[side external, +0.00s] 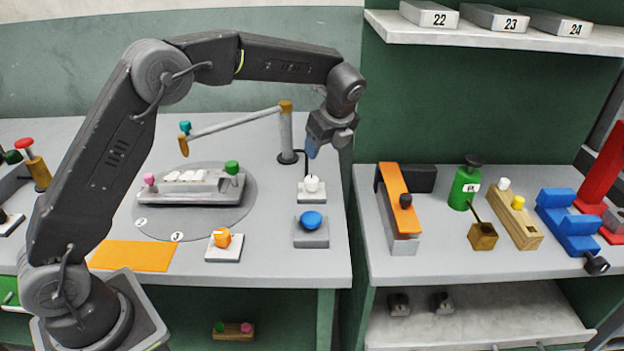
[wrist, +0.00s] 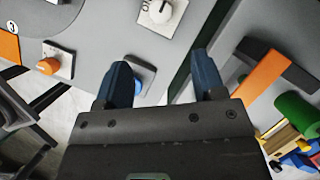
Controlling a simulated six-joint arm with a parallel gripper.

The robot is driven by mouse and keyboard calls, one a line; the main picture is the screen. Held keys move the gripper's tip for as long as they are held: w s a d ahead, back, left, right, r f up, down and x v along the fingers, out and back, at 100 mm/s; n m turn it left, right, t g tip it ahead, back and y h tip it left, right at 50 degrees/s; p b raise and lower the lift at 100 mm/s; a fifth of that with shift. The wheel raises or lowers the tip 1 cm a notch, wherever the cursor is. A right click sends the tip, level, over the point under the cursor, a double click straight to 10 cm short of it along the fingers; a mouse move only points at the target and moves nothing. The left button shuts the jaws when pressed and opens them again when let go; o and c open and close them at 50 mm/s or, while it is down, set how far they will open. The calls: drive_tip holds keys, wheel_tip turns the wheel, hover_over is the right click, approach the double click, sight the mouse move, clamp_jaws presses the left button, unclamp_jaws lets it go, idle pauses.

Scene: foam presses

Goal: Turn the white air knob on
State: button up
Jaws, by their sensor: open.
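The white air knob (side external: 312,183) sits on a light square plate near the right edge of the left table. It also shows at the top of the wrist view (wrist: 160,11), on its plate with partly readable dark lettering. My gripper (side external: 312,150) is above and just behind the knob in the side view, pointing down and apart from it. In the wrist view the two blue fingers (wrist: 160,80) are spread with nothing between them. The knob lies beyond the fingertips there.
A blue button (side external: 312,220) on a grey block stands just in front of the knob. An orange knob (side external: 222,238) is to the left. A post with a slanted arm (side external: 286,135) stands close behind. A gap separates this table from the right bench with an orange press (side external: 394,190).

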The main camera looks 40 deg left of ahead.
sight(312, 179)
drive_tip(key=x, duration=1.4)
drive_tip(key=c, duration=0.9)
